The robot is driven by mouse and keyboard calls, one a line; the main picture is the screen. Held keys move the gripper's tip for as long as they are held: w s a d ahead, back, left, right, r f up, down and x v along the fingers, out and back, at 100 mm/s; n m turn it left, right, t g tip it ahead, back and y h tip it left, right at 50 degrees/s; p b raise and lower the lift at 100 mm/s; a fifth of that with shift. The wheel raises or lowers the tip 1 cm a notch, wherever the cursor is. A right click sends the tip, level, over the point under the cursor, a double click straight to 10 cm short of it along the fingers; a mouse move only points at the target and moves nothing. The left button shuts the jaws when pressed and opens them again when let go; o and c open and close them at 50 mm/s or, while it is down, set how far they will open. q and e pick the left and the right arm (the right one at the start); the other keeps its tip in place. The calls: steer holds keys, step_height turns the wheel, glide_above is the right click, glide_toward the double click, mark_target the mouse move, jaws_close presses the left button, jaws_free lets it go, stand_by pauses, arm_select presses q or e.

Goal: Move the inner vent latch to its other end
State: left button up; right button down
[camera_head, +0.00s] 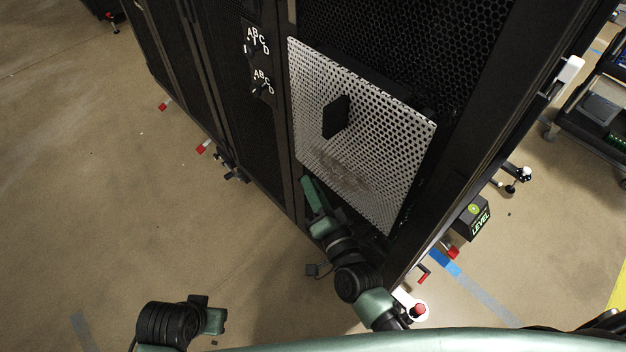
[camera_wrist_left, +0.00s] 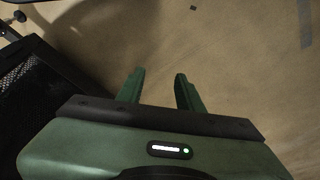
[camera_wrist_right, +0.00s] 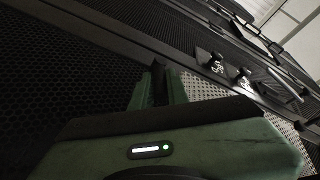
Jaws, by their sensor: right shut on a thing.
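The pale perforated vent panel (camera_head: 390,130) stands tilted out at the front of the black rack, with a black block (camera_head: 336,117) on its face. My right gripper (camera_head: 307,182) is at the panel's lower left corner, beside the rack frame. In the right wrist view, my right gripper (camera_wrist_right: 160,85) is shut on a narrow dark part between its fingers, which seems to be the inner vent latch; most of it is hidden. The panel (camera_wrist_right: 203,85) shows just beyond the fingers. My left gripper (camera_wrist_left: 160,88) is open and empty over the floor, away from the rack.
Two black knobs with letter dials (camera_head: 257,45) sit on the rack left of the panel. Black mesh (camera_wrist_right: 60,80) fills much of the right wrist view. A box marked LEVEL (camera_head: 473,218) stands at the rack's right foot, and a cart (camera_head: 590,125) stands farther right. The floor at left is open.

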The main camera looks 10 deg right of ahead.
steer(key=shift+w+a+r+p, duration=0.15)
steer(key=shift+r+p, duration=0.3)
steer(key=shift+p, duration=0.3)
arm_select(q)
step_height(320, 180, down, 5)
steer(key=shift+s+f, duration=0.15)
